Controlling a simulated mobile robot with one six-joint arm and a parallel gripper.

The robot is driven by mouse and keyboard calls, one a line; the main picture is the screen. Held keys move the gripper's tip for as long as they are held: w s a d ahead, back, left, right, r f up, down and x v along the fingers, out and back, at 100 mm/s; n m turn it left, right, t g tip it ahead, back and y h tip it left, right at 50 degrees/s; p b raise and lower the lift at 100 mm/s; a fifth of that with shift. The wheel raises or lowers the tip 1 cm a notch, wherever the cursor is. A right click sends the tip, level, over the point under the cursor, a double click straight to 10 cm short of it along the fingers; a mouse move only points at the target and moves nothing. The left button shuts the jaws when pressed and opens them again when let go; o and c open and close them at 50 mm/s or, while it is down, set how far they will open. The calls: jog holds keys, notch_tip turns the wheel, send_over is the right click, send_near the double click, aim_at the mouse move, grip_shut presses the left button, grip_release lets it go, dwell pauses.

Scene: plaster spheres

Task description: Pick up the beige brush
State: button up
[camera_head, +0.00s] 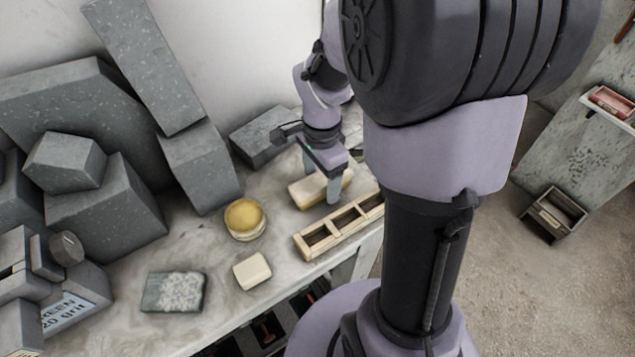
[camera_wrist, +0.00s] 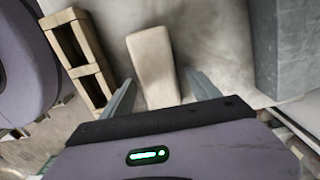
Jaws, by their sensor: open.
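The beige brush (camera_head: 308,190) is a pale, elongated block lying on the table near its right end. In the wrist view the brush (camera_wrist: 153,62) lies lengthwise, its near end between the two fingers. My gripper (camera_head: 332,188) is open above the brush, with one finger on each side of it. In the wrist view my gripper (camera_wrist: 163,88) shows a gap on both sides of the brush. The fingers partly hide the brush in the head view. I cannot tell how high the fingertips are above the table.
A wooden divided tray (camera_head: 300,241) stands close beside the brush; it also shows in the wrist view (camera_wrist: 66,17). A grey stone block (camera_head: 262,136) is on the other side. A yellow round item (camera_head: 244,217), cream block (camera_head: 252,271) and speckled sponge-like block (camera_head: 174,292) lie further left.

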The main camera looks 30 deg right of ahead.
aim_at(321, 179)
jog(key=shift+f, duration=0.15)
jog(key=shift+c, duration=0.2)
grip_shut()
notch_tip(321, 179, up, 10)
jog(key=p, duration=0.4)
jog(key=c, duration=0.7)
grip_release()
jog(key=c, duration=0.5)
